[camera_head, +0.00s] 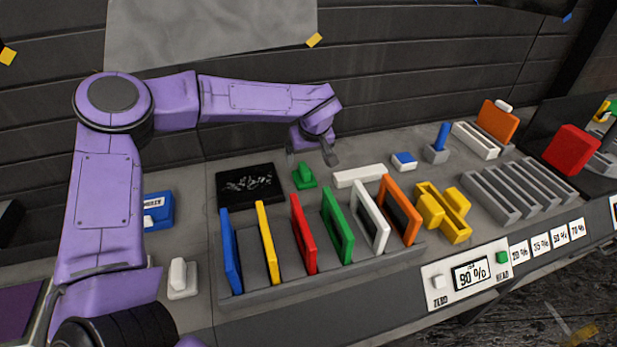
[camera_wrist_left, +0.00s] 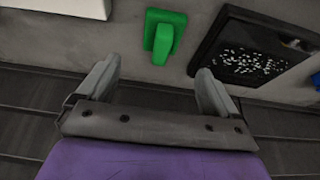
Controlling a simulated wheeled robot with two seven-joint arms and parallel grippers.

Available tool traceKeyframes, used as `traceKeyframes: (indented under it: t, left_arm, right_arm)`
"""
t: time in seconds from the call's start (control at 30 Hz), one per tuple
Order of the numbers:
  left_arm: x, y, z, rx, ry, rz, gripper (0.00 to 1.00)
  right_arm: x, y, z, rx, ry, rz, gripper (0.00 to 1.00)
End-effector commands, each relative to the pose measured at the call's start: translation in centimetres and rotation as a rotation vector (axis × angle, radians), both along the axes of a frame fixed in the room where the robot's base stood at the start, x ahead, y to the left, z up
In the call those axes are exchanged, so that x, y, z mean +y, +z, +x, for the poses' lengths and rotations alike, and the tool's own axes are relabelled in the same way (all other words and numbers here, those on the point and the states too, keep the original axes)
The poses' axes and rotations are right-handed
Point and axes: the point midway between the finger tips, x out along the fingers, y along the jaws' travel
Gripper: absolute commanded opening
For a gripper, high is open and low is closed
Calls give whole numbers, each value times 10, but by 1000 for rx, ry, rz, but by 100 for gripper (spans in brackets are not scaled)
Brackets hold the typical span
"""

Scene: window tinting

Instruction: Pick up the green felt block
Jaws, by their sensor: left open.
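The green felt block (camera_head: 304,176) stands on the grey bench, just right of the black tray and behind the row of coloured frames. It has a flat base with a raised grip. My left gripper (camera_head: 312,155) hangs above and slightly behind it, with its fingers apart and nothing between them. In the left wrist view the green felt block (camera_wrist_left: 163,36) lies beyond the open fingertips of my left gripper (camera_wrist_left: 158,78), roughly centred between them and apart from both. My right gripper is not in view.
A black tray with pale specks (camera_head: 250,187) lies left of the block. A white bar (camera_head: 359,176) lies close on its right. Upright coloured frames in a grey rack (camera_head: 330,282) stand in front. The wall is close behind.

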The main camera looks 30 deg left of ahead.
Motion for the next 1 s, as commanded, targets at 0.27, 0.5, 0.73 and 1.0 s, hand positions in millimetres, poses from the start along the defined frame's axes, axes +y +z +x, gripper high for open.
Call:
traceKeyframes:
  t: [0.27, 0.5, 0.73, 1.0]
  left_arm:
    - [13, -37, 10, 3, 2, 0, 94]
    - [26, -75, 19, 3, 1, 0, 94]
    - [28, -84, 22, 1, 0, 1, 94]
    - [28, -84, 22, 1, 0, 1, 32]
  right_arm:
    - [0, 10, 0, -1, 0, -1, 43]
    - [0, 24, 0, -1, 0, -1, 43]
    - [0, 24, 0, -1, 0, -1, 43]
    - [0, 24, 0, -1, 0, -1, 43]
